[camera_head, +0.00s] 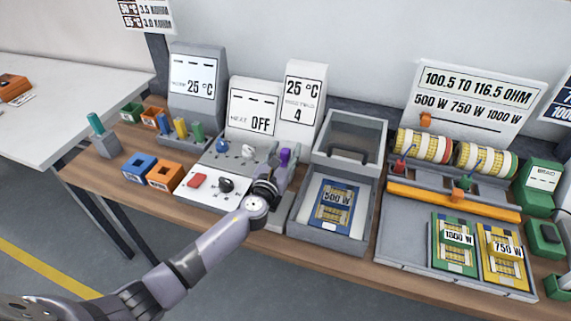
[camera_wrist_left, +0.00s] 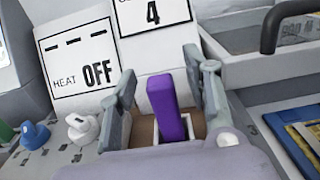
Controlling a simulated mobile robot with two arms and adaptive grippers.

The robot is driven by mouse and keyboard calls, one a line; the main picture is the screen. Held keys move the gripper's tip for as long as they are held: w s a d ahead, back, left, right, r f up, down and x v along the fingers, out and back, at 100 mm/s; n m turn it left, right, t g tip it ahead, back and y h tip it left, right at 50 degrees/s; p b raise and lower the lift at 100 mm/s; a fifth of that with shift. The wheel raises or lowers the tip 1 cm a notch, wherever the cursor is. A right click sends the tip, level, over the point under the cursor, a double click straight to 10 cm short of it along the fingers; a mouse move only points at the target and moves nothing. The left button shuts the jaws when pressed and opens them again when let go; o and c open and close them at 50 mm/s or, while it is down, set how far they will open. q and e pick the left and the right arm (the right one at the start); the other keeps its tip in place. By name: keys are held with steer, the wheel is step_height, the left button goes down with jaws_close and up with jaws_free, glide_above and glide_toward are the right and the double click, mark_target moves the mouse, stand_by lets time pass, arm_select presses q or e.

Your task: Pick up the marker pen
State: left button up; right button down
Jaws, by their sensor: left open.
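A teal, pen-like stick (camera_head: 95,122) stands tilted in a small grey block (camera_head: 106,145) at the bench's left end. It looks most like the marker pen, but I cannot be sure. My left gripper (camera_head: 276,178) is far to its right, over the right side of the heat station. In the left wrist view my left gripper (camera_wrist_left: 163,82) is open, with its fingers on either side of an upright purple piece (camera_wrist_left: 168,112) in a slot. That purple piece also shows in the head view (camera_head: 284,156). I cannot tell whether the fingers touch it. My right gripper is out of view.
The heat station (camera_head: 215,205) has knobs and a red button. A grey tray (camera_head: 335,245) with a blue 500 W card is just right of my gripper. Blue and orange boxes (camera_head: 164,174) stand at the left. Wire spools (camera_head: 485,160) are at the right.

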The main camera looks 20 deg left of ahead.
arm_select(q)
steer(key=shift+w, duration=0.25)
steer(key=shift+s, duration=0.1)
steer(key=shift+c, duration=0.5)
jaws_close()
